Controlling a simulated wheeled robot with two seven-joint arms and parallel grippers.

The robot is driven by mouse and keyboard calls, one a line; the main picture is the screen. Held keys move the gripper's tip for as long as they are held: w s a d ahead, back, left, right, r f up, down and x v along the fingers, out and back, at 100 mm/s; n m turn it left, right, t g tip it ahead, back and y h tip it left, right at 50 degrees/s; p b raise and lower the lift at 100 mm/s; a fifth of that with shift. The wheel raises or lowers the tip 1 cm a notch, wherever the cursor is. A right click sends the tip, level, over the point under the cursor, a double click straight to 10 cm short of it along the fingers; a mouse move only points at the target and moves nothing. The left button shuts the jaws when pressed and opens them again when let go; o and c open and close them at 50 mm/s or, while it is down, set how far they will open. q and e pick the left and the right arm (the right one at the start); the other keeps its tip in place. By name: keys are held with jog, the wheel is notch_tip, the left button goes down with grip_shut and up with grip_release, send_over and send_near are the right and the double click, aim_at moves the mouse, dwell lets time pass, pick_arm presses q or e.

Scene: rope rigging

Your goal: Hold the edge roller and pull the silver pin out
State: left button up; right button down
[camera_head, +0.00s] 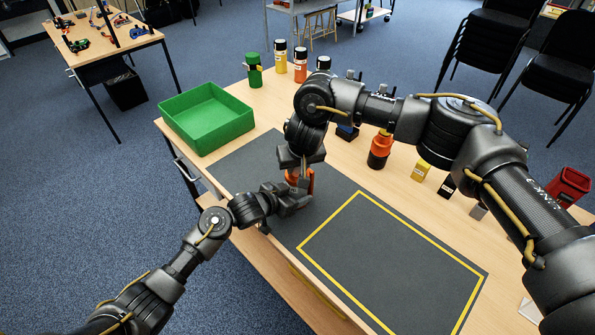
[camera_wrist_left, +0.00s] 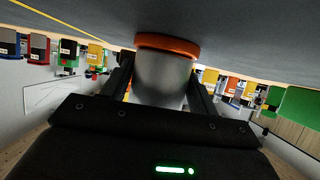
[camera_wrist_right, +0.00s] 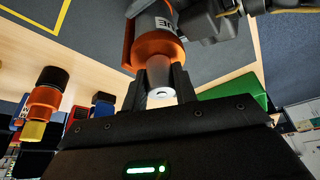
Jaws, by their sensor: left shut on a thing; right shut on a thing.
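The edge roller (camera_head: 308,182) is an orange piece on the dark mat, mostly hidden between my two grippers. In the left wrist view my left gripper (camera_wrist_left: 162,95) is shut on a grey cylinder-shaped part of the roller, below its orange rim (camera_wrist_left: 167,45). In the right wrist view the roller's orange body (camera_wrist_right: 157,45) has a partly hidden white label. The silver pin (camera_wrist_right: 160,78) sticks out of it as a short grey cylinder with a pale end. My right gripper (camera_wrist_right: 160,95) is shut around the pin, above the left gripper in the head view.
A yellow-outlined rectangle (camera_head: 359,195) on the mat is empty. A green tray (camera_head: 207,118) stands at the table's back left. Several bottles and blocks line the far side, including a black-and-orange one (camera_head: 380,150) and a yellow block (camera_head: 420,171). A red bin (camera_head: 569,186) is at right.

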jog(key=shift+r, duration=0.3)
dwell(0.5)
jog(key=shift+r, duration=3.35)
jog(key=shift+r, duration=1.5)
pick_arm(q)
jog(key=o, duration=1.2)
